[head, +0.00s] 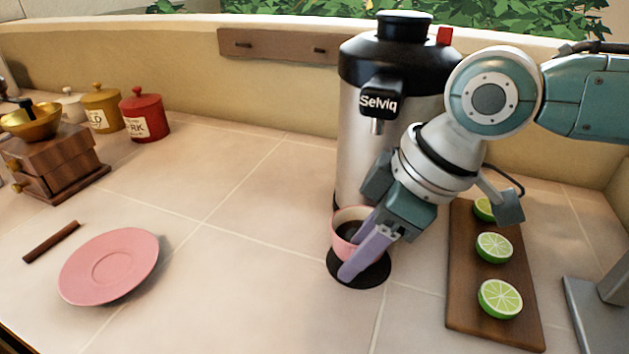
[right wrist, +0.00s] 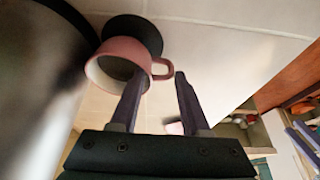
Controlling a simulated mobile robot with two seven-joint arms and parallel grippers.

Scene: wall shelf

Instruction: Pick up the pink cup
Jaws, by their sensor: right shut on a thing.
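The pink cup (head: 340,246) is upright with dark liquid in it, at the round black base (head: 372,279) of the steel dispenser. I cannot tell whether it touches the base. My right gripper (head: 362,258) reaches down from the right, its purple fingers in front of the cup and hiding part of it. In the right wrist view the cup (right wrist: 122,46) has its handle toward the fingertips, and my right gripper (right wrist: 157,80) is shut on the cup at the handle side.
The dispenser (head: 353,150) stands close behind the cup. A wooden board (head: 468,317) with lime halves lies to the right. A pink saucer (head: 108,265), a brown stick (head: 52,242), a grinder (head: 50,165) and lidded jars (head: 146,117) are at the left. The middle counter is clear.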

